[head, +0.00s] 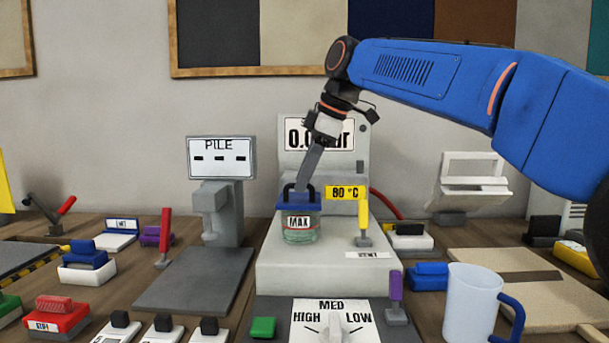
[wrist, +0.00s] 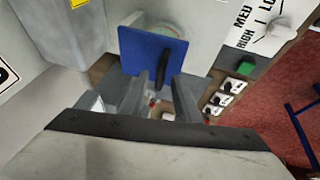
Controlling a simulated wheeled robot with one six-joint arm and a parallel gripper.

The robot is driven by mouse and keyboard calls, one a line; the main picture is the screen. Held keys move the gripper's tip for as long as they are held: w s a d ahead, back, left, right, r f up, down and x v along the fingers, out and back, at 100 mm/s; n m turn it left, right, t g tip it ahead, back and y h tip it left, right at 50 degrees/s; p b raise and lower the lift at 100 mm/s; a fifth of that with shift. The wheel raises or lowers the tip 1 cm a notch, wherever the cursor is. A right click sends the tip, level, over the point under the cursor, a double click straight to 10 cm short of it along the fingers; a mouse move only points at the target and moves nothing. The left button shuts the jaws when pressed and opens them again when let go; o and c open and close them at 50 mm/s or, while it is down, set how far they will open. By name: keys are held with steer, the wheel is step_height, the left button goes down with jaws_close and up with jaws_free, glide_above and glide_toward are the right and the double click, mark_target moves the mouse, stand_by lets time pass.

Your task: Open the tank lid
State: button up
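The tank (head: 301,229) is a clear greenish jar with a MAX label, standing on the pale machine's ledge. Its blue lid (head: 312,207) lies on top, apparently closed, with a dark arched handle (head: 311,191). In the wrist view the blue lid (wrist: 135,55) is a square plate, with the handle (wrist: 172,52) across it. My gripper (head: 301,187) reaches down from the upper right to the handle. In the wrist view its fingers (wrist: 162,86) are apart, with a gap between them, close to the handle. Whether they touch it I cannot tell.
The machine's display panel (head: 350,135) rises behind the tank. A yellow-handled lever (head: 363,215) stands to its right, under an 80 °C sign (head: 341,193). The PILE gauge (head: 221,158) stands left. A MED/HIGH/LOW dial (head: 333,325) and a mug (head: 470,303) are in front.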

steer(key=shift+c, duration=0.2)
jaws_close()
